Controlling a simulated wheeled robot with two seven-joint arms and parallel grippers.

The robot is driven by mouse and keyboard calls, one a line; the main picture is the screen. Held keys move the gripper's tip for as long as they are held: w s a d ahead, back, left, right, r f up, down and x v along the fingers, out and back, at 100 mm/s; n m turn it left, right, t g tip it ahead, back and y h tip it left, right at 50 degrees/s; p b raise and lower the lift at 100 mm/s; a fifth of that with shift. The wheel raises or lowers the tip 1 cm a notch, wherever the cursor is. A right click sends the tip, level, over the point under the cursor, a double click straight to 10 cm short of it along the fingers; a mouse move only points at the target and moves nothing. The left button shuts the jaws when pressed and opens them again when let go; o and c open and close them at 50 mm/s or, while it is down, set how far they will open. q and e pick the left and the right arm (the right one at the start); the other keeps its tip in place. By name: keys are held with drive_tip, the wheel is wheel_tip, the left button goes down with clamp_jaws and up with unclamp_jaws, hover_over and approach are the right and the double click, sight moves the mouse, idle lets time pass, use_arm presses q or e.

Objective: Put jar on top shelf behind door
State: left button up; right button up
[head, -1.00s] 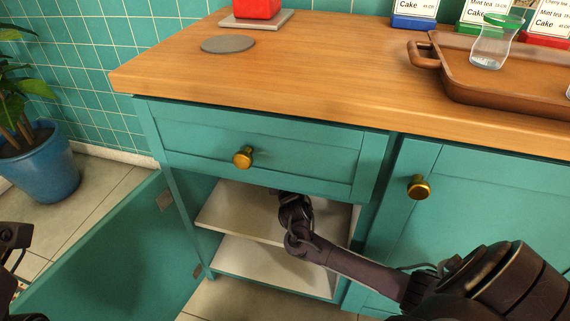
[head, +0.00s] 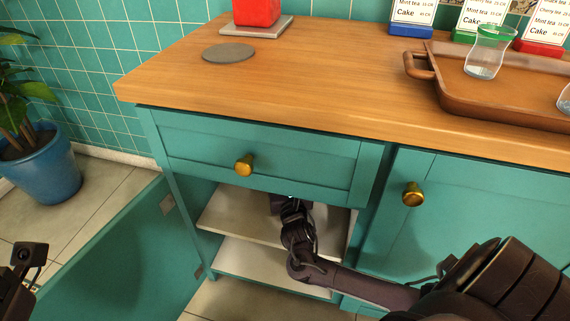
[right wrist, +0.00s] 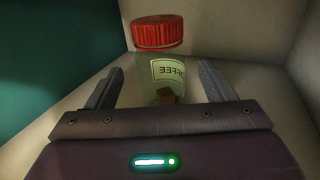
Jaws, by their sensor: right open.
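The jar has a red ribbed lid (right wrist: 158,33) and a clear body with a coffee label (right wrist: 168,70); it shows in the right wrist view, upright on a pale shelf. My right gripper (right wrist: 160,88) is open, with one finger on each side of the jar's lower body. I cannot tell whether they touch it. In the head view my right arm reaches into the open cabinet above the top shelf (head: 228,213), and the drawer front hides the jar. The cabinet door (head: 115,265) stands open at the left. My left arm's end (head: 30,258) shows at the left edge.
A closed drawer (head: 270,160) is just above my right arm. A lower shelf (head: 250,262) lies below it. The counter (head: 290,75) holds a brown tray (head: 450,92) with a glass (head: 485,60). A plant pot (head: 40,165) stands at left.

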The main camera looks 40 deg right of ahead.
drive_tip(key=p+v, duration=0.2)
drive_tip(key=v, duration=0.4)
drive_tip(key=shift+s+a, duration=0.1)
drive_tip(key=shift+s, duration=0.25)
drive_tip(key=shift+a, duration=0.1)
